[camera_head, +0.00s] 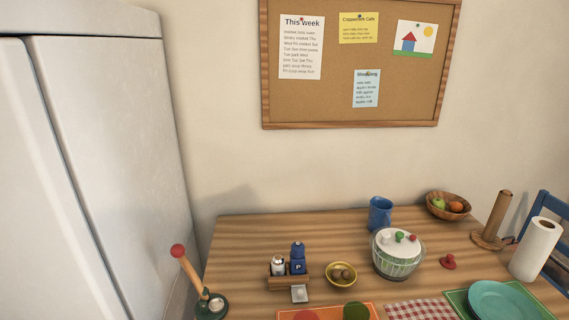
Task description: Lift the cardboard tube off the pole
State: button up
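A brown cardboard-coloured tube (499,214) stands upright on a round wooden base (488,240) at the right back of the table. It appears to be around the pole, and the pole itself is hidden. The tube leans slightly to the right in the picture. My gripper is not in view.
A white paper roll (536,249) stands close to the right of the tube, near a blue chair (553,225). A lidded bowl (398,254) and blue cup (380,214) stand further left.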

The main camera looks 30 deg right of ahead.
aim_at(503, 202)
jog(key=z, duration=1.8)
jog(key=i+l+u, duration=0.15)
jog(key=l, duration=0.3)
jog(key=l+u, duration=0.1)
jog(key=l, duration=0.35)
